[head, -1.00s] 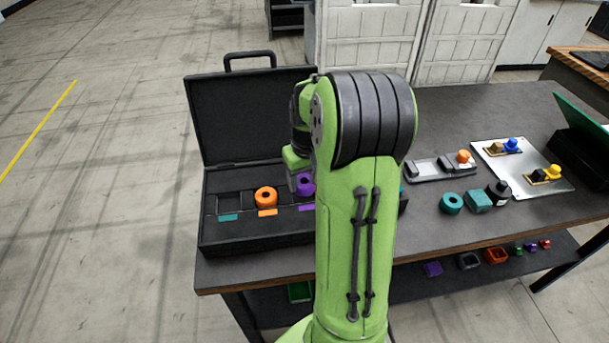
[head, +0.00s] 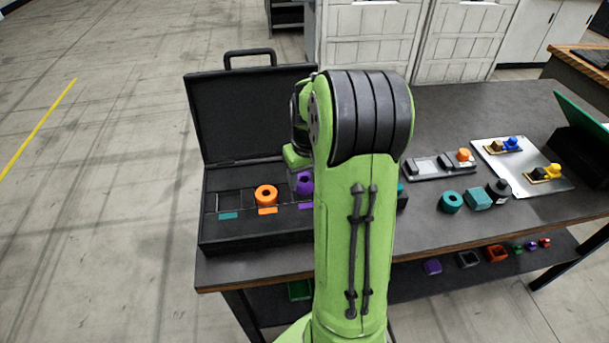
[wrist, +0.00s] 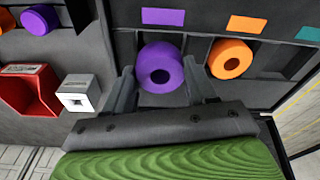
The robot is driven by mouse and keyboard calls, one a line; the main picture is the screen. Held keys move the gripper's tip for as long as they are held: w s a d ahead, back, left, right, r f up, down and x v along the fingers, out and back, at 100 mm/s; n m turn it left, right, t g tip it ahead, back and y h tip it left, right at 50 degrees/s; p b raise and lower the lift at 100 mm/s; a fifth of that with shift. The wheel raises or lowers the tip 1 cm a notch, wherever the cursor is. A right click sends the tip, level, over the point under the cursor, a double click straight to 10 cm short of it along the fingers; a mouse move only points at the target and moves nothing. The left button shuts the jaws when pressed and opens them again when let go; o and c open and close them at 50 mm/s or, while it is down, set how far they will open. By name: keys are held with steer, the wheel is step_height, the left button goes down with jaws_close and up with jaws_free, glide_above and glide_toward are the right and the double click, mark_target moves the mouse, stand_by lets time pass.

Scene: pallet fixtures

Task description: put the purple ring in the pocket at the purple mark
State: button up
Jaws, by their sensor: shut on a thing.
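The purple ring (wrist: 160,68) is between the two fingers of my gripper (wrist: 160,80), which is shut on it. The ring is at the pocket beside the purple mark (wrist: 162,17); I cannot tell whether it rests on the pocket floor. In the head view the ring (head: 304,183) shows partly beside my arm, just behind the purple mark (head: 306,206). My arm hides most of the gripper there. The open black case (head: 225,240) holds the pockets.
An orange ring (head: 266,196) sits in the adjacent pocket by the orange mark (head: 267,211). The pocket at the teal mark (head: 228,216) looks empty. The raised lid (head: 245,115) stands behind.

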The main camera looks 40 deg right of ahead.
steer(key=shift+f+b, duration=0.95)
steer(key=shift+f, duration=0.2)
steer(key=o, duration=1.5)
step_height(320, 180, up, 9)
steer(key=p, duration=0.8)
steer(key=shift+r, duration=0.15)
